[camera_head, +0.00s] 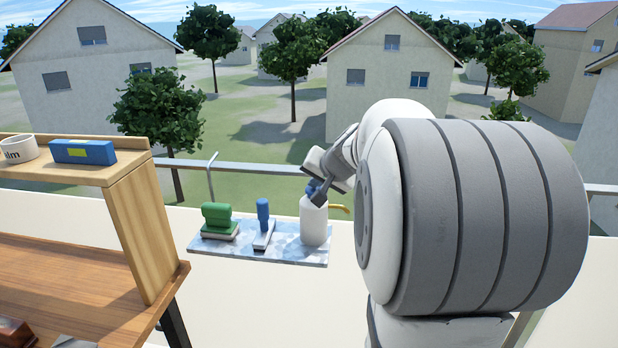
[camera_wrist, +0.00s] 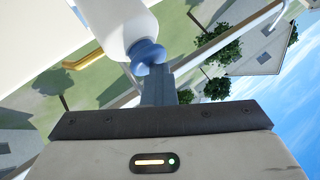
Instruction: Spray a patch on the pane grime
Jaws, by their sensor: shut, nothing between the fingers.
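A white bottle (camera_head: 313,222) stands upright on the blue-grey mat (camera_head: 285,254), with a curved yellow part at its right side. I see no pane or grime in either view.
A green-handled brush (camera_head: 217,221) and a blue-handled scraper (camera_head: 263,225) are on the mat, left of the bottle. A wooden shelf (camera_head: 140,235) stands at left, holding a blue box (camera_head: 83,151) and a white cup (camera_head: 18,149). A grey rail (camera_head: 240,169) runs behind the mat.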

